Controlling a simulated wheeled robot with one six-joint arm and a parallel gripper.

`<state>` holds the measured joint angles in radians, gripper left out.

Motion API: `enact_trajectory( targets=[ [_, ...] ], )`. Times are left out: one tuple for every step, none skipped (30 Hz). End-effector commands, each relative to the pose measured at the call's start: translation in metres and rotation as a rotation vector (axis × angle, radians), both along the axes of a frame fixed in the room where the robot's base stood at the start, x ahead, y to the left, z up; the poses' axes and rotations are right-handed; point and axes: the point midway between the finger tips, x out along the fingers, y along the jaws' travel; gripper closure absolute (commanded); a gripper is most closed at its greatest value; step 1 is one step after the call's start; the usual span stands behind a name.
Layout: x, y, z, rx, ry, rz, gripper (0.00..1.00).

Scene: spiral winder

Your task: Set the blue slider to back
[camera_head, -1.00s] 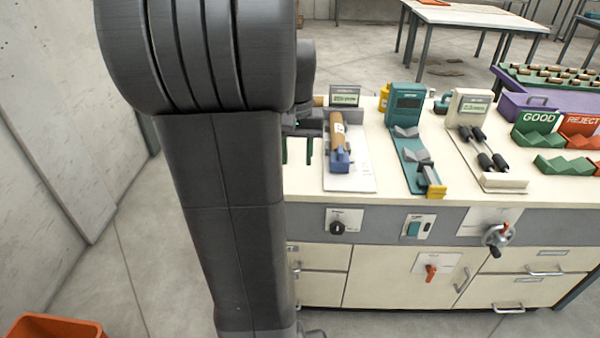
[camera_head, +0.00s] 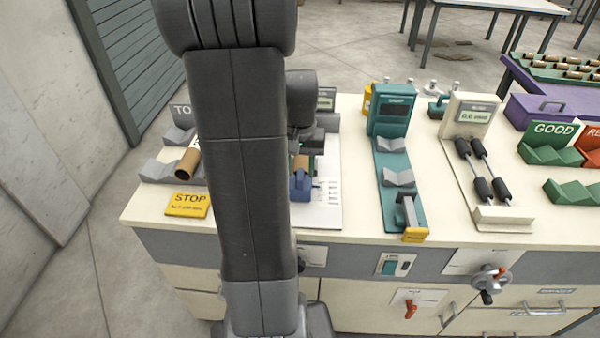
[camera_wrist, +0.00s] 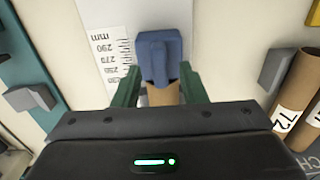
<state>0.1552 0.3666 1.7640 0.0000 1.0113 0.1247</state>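The blue slider (camera_head: 300,187) sits at the near end of a white board (camera_head: 325,210) with a printed scale. In the wrist view the blue slider (camera_wrist: 158,55) is upright at the top centre, against the end of a brown tube (camera_wrist: 163,96). The scale marked mm (camera_wrist: 112,55) lies to its left. My gripper (camera_wrist: 160,84) has its two green fingers apart, one each side of the tube and slider. A thin gap shows beside the tube; whether the fingertips touch the slider is unclear. In the head view my arm hides much of the board.
A teal gauge (camera_head: 390,115) with grey cradles stands right of the board, then a roller unit (camera_head: 470,115). A yellow STOP sign (camera_head: 188,205) and a tube in a grey cradle are on the left. Green GOOD trays (camera_head: 550,145) stand far right.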

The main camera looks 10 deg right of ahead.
Motion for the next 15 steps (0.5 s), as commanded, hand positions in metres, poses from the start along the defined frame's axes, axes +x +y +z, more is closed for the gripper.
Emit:
enact_trajectory(
  targets=[
    [0.000, 0.000, -0.008, 0.001, 0.003, 0.000, 0.62],
    [0.000, 0.000, -0.011, 0.001, 0.003, 0.000, 0.62],
    [0.000, 0.000, -0.014, 0.001, 0.002, 0.000, 0.62],
    [0.000, 0.000, -0.016, 0.000, 0.001, 0.000, 0.62],
    [0.000, 0.000, -0.018, 0.000, 0.001, 0.000, 0.62],
    [0.000, 0.000, -0.019, 0.000, 0.001, 0.000, 0.62],
    [0.000, 0.000, -0.020, 0.000, 0.001, 0.000, 0.62],
    [0.000, 0.000, -0.021, 0.000, 0.001, 0.000, 0.62],
    [0.000, 0.000, -0.022, 0.000, 0.000, 0.000, 0.62],
    [0.000, 0.000, -0.022, 0.000, 0.000, 0.000, 0.62],
    [0.000, 0.000, -0.022, 0.000, 0.000, 0.000, 0.62],
    [0.000, 0.000, -0.022, 0.000, 0.000, 0.000, 0.62],
    [0.000, 0.000, -0.022, 0.000, 0.000, 0.000, 0.62],
    [0.000, 0.000, -0.022, 0.000, 0.000, 0.000, 0.62],
    [0.000, 0.000, -0.022, 0.000, 0.000, 0.000, 0.62]
  ],
)
